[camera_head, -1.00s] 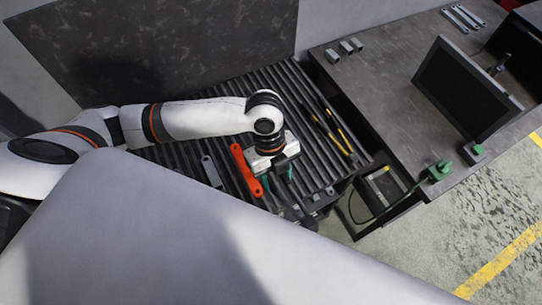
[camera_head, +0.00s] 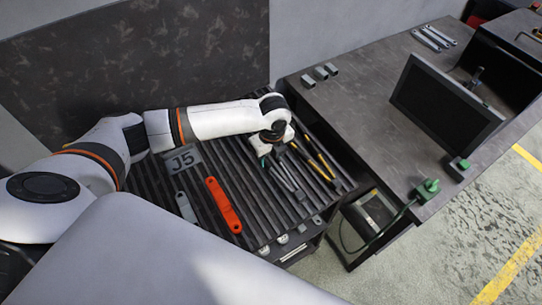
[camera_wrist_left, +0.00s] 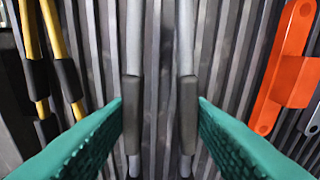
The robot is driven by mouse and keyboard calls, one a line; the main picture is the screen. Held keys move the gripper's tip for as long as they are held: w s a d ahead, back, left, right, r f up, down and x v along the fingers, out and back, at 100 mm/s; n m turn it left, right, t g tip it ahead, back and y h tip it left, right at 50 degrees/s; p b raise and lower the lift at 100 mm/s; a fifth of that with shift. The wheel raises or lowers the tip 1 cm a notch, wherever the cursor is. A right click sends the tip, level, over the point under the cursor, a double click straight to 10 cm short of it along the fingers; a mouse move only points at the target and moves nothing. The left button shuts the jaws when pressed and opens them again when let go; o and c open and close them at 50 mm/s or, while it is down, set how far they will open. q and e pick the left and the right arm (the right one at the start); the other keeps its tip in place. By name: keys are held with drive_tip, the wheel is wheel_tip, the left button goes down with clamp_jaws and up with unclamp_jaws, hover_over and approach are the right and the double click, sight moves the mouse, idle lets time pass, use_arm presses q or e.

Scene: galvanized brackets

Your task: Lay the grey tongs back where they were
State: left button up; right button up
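The grey tongs (camera_head: 284,178) show in the head view as thin grey legs reaching from my left gripper toward the front of the ribbed rack. In the left wrist view the tongs (camera_wrist_left: 187,100) run lengthwise between the green fingers, with a dark grip on each leg. My left gripper (camera_head: 268,152) is at the far right part of the rack. Its fingers (camera_wrist_left: 160,105) stand against the outer sides of the tongs' legs. The tongs look close above the rack; whether they touch it I cannot tell. My right gripper is not in view.
Yellow-handled tongs (camera_head: 315,160) lie right of the grey ones. An orange tool (camera_head: 222,205) and a grey flat tool (camera_head: 186,207) lie to the left. A J5 plate (camera_head: 183,160) is at the rack's back. The ribbed rack (camera_head: 245,185) is bare between orange tool and grey tongs.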

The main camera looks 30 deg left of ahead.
use_arm(q)
drive_tip(key=b, duration=0.4)
hover_over(270, 174)
wheel_tip(270, 174, down, 5)
drive_tip(key=shift+s+r, duration=0.1)
drive_tip(key=shift+r, duration=0.1)
drive_tip(key=shift+d+f+b, duration=0.1)
drive_tip(key=shift+f+b, duration=0.35)
drive_tip(key=shift+f, duration=0.65)
drive_tip(key=o, duration=0.6)
drive_tip(key=shift+o, duration=0.2)
wheel_tip(270, 174, up, 12)
drive_tip(key=b, duration=0.1)
drive_tip(key=shift+s+d, duration=0.3)
drive_tip(key=shift+d, duration=0.15)
